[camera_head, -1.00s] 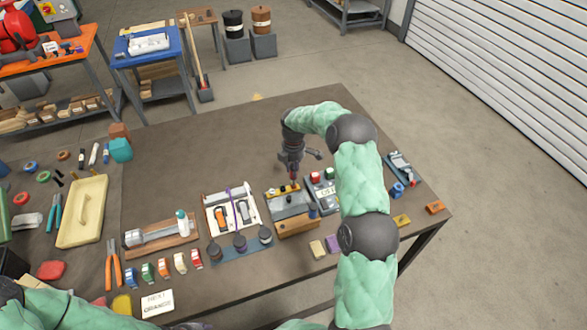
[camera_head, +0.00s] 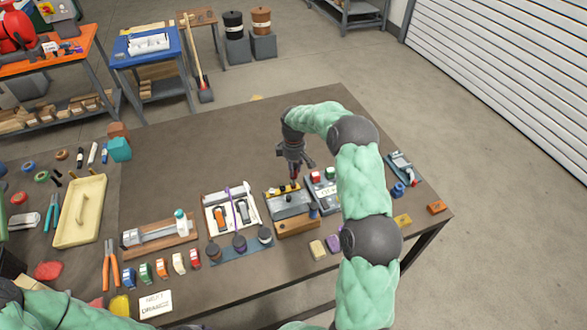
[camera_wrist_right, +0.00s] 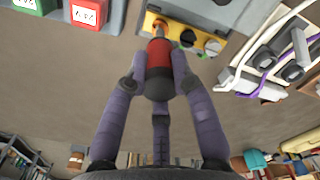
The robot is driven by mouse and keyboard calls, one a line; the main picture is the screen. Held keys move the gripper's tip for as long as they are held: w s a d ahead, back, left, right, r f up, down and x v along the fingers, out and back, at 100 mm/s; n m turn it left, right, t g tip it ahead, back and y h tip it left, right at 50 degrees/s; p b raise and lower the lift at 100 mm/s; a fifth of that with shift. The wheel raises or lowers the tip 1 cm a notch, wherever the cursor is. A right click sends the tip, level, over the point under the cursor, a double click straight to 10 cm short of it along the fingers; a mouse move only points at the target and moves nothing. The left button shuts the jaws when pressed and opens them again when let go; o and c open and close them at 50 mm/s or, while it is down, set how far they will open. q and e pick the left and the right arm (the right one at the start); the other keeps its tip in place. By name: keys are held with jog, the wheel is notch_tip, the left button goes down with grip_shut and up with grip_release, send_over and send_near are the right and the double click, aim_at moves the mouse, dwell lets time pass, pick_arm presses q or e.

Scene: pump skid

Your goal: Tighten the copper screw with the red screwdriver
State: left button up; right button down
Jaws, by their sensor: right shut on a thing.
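My right gripper (camera_head: 294,168) points down over the far edge of a grey fixture (camera_head: 291,206) on the table. In the right wrist view its fingers close around the red screwdriver (camera_wrist_right: 158,57). The screwdriver's tip end points at a yellow strip (camera_wrist_right: 152,21) on the fixture. A copper-coloured piece (camera_wrist_right: 160,29), apparently the copper screw, shows at the tip; whether they touch is hard to tell. My left gripper is out of view.
To the right of the fixture stands a grey holder with a red block (camera_head: 315,176) and a green block (camera_head: 331,173). To the left is a white tray (camera_head: 207,220) with tools and a purple strip. The table's far middle (camera_head: 210,145) is clear.

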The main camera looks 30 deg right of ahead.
dwell(0.3)
jog(key=shift+m+b, duration=0.35)
jog(key=shift+m, duration=1.85)
jog(key=shift+m, duration=1)
jog(key=shift+m+b, duration=0.35)
jog(key=shift+m, duration=0.65)
jog(key=m, duration=0.3)
jog(key=shift+b, duration=0.3)
jog(key=shift+r, duration=0.15)
